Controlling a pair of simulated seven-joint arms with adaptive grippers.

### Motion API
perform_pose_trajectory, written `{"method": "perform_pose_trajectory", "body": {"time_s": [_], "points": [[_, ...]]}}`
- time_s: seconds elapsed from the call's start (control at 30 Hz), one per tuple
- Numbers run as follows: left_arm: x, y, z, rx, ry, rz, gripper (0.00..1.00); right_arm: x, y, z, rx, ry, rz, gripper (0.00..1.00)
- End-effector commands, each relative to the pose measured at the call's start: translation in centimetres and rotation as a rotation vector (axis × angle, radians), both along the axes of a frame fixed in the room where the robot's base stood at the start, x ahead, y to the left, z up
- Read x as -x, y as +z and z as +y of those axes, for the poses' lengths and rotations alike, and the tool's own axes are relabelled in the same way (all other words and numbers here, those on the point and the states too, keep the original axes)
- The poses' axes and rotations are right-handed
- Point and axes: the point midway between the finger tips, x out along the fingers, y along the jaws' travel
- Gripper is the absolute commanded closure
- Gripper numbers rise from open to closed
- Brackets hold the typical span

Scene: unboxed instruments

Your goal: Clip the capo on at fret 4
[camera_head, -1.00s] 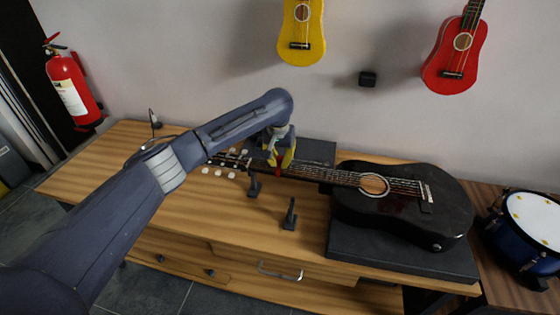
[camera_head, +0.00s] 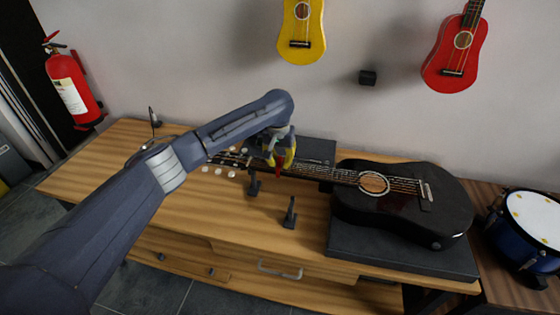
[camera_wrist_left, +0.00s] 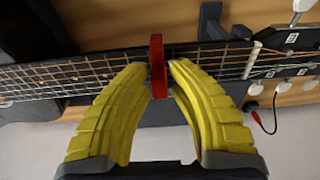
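The black guitar (camera_head: 445,205) lies on its back, neck pointing left. In the left wrist view its strings and frets (camera_wrist_left: 90,72) run across the picture, with the pale nut (camera_wrist_left: 252,60) at right. The red capo (camera_head: 278,173) sits across the neck; it also shows in the left wrist view (camera_wrist_left: 157,68), some frets from the nut. I cannot tell the exact fret. My left gripper (camera_head: 279,163) is over the neck with its yellow fingers on either side of the capo, slightly parted from it. My right gripper is out of view.
The guitar body rests on a dark slab (camera_head: 350,250) on the wooden table (camera_head: 175,228). Small black stands (camera_head: 289,215) rise in front of the neck. A blue drum (camera_head: 530,235) stands at right. Yellow (camera_head: 302,30) and red (camera_head: 455,55) ukuleles hang on the wall.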

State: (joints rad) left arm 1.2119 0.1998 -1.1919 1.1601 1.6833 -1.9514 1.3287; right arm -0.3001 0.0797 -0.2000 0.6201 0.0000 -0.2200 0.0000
Motion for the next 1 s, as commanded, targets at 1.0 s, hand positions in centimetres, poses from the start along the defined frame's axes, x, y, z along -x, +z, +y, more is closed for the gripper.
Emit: {"method": "perform_pose_trajectory", "body": {"time_s": [1.0], "points": [[0.9, 8.3, 0.2, -0.002, -0.001, -0.003, 0.64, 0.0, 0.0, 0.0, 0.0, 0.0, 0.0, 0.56]]}}
